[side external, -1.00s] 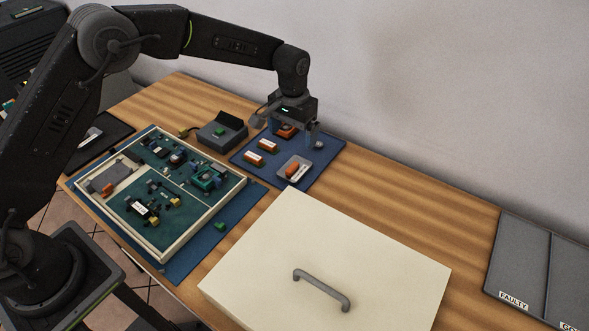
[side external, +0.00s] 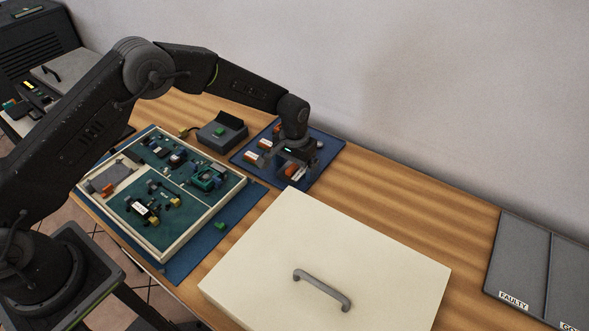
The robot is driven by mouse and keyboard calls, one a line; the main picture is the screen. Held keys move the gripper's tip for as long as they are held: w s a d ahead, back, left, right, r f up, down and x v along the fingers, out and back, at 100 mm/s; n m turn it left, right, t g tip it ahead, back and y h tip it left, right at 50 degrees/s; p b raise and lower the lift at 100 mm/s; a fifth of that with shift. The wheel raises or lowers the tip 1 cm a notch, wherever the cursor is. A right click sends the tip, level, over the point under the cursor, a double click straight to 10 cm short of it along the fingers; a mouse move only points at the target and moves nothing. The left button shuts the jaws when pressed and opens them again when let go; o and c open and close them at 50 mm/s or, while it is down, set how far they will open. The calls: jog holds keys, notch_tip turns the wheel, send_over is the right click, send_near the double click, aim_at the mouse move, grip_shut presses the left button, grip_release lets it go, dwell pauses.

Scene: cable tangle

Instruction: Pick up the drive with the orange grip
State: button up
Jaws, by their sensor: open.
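Several small orange-and-white pieces lie on the blue mat (side external: 322,162) at the back of the table. One orange-and-white piece (side external: 250,158) lies at the mat's left, and another (side external: 265,145) lies just behind it. An orange part (side external: 290,171) shows at the small grey tray, under my gripper (side external: 295,172). I cannot tell from this view which of these is the drive with the orange grip. My gripper points down, open, low over the tray; its fingertips are partly hidden, and I cannot tell whether they touch anything.
A white-framed box (side external: 178,252) with green boards and small parts stands at left. A dark grey device (side external: 222,133) sits behind it. A large cream lid with a handle (side external: 335,255) fills the front. Grey labelled trays (side external: 522,262) lie at far right.

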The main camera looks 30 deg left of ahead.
jog(key=shift+c, duration=0.4)
jog(key=c, duration=1)
jog(key=shift+o, duration=0.2)
jog(key=shift+r, duration=0.2)
